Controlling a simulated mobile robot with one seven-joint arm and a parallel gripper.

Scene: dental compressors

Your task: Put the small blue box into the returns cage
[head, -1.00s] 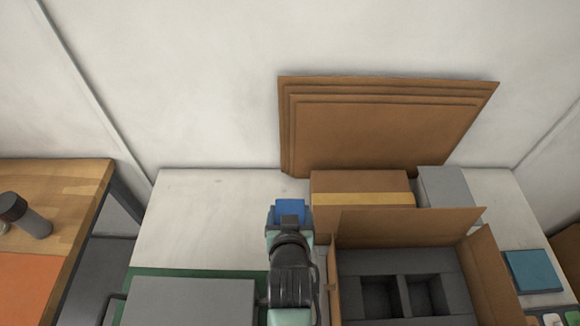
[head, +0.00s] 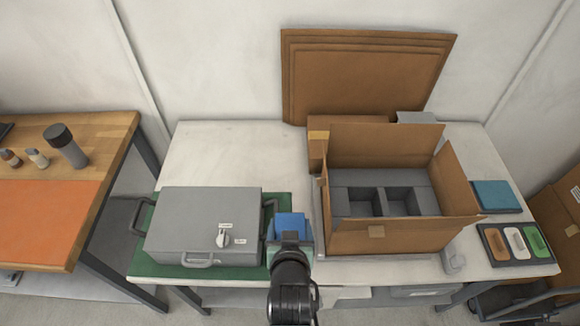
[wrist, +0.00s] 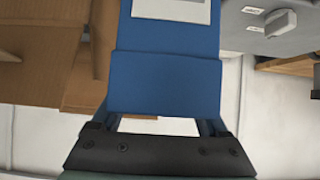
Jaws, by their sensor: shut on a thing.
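The small blue box (head: 290,224) is in my gripper (head: 290,240), in front of the white table between the grey case and the open carton. In the wrist view the blue box (wrist: 165,85) fills the middle, with a pale label at its top edge. My gripper (wrist: 160,128) is shut on it there, with a finger at each side. My arm hides part of the box's lower end in the head view. I cannot make out a returns cage in these frames.
A grey case (head: 200,220) lies on a green mat (head: 150,262). An open carton (head: 385,240) with grey inserts stands at the right. A tray of coloured items (head: 515,243) and a teal pad (head: 497,196) lie farther right. The table's back left (head: 230,150) is clear.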

